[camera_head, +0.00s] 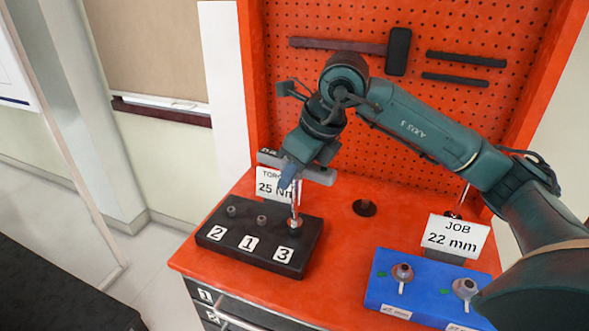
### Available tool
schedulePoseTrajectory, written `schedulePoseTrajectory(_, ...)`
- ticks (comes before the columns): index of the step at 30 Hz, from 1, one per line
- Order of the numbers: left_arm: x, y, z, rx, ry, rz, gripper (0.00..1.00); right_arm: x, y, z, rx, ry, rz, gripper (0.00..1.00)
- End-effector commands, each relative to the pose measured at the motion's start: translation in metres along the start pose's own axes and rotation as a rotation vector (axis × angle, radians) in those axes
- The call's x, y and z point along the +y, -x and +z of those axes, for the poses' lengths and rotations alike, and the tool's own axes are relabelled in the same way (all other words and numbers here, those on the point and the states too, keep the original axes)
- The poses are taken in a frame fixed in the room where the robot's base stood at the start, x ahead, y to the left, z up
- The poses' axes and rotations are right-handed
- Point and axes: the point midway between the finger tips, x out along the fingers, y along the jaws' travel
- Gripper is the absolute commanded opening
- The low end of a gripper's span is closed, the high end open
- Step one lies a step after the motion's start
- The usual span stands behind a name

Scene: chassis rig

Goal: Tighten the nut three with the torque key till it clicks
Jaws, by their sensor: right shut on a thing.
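The black block (225,238) stands on the orange bench top and carries labels 2, 1 and 3 from left to right. Nut three (294,225) is on the block behind label 3. My right gripper (292,176) is above that end of the block, shut on the torque key. The key's silver shaft (296,203) points down, nearly upright, and its lower end meets nut three. I cannot tell how fully it is seated. The key's upper part is partly hidden by the gripper. My left gripper is not in view.
A torque sign (268,184) reading 25 stands behind the block. A blue tray (420,294) with sockets and a "JOB 22 mm" sign (455,236) are at right. A dark round piece (364,208) lies between. A hammer (398,52) and dark bars hang on the pegboard.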

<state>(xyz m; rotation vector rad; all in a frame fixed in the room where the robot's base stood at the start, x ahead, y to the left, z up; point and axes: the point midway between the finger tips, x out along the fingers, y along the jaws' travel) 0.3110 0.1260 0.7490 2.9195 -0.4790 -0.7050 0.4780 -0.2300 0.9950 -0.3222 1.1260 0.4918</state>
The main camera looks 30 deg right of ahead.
Motion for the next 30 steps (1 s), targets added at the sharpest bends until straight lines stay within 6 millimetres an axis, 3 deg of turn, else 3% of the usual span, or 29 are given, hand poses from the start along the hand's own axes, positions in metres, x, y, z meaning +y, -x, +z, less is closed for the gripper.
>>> schedulePoseTrajectory(30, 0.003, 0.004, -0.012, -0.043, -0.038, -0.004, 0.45, 0.0, 0.043, 0.019, -0.003, 0.0, -0.001, 0.01)
